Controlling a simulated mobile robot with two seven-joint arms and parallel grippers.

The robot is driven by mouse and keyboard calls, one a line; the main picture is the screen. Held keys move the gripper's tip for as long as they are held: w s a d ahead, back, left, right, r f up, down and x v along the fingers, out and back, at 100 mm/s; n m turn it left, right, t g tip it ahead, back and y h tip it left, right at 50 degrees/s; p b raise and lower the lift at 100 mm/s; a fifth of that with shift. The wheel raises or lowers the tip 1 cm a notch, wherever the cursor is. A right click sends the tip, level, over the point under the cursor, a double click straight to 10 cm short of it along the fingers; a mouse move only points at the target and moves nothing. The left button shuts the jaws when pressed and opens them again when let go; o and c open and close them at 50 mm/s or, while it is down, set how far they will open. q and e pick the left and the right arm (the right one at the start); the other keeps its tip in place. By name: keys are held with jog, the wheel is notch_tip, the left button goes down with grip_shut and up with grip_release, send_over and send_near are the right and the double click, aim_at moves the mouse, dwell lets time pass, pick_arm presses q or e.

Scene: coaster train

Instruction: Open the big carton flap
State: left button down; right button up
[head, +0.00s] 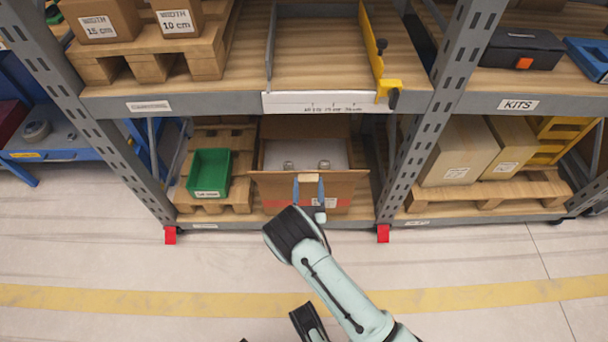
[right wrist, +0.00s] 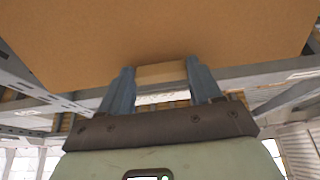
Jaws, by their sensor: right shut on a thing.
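The big carton (head: 330,202) stands on the lower shelf in the middle of the head view, its top open at least in part. A pale inside with two small round metallic things (head: 324,164) shows in it. Its front flap (head: 270,184) leans out towards me as a wide brown panel. My right gripper (head: 308,181) is shut on a tan tab at the middle of the flap. In the right wrist view the flap (right wrist: 170,30) fills the top, and the tab sits between the blue fingers of the gripper (right wrist: 161,74). My left gripper is not seen.
A green bin (head: 208,173) stands on a pallet left of the carton. Grey rack posts (head: 402,165) flank the bay. Closed cartons (head: 458,152) stand to the right. The upper shelf edge (head: 200,104) runs above. The floor in front is clear.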

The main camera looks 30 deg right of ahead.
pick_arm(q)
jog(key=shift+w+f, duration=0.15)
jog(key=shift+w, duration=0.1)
pick_arm(e)
jog(key=shift+s+a+f, duration=0.1)
jog(key=shift+s+f, duration=0.05)
jog(key=shift+f, duration=0.3)
jog(key=shift+s+a+f, duration=0.1)
jog(key=shift+s+f, duration=0.05)
jog(key=shift+f, duration=0.3)
jog(key=o, duration=1.5)
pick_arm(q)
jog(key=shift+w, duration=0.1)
pick_arm(e)
jog(key=shift+w+d, duration=0.1)
jog(key=shift+r, duration=0.1)
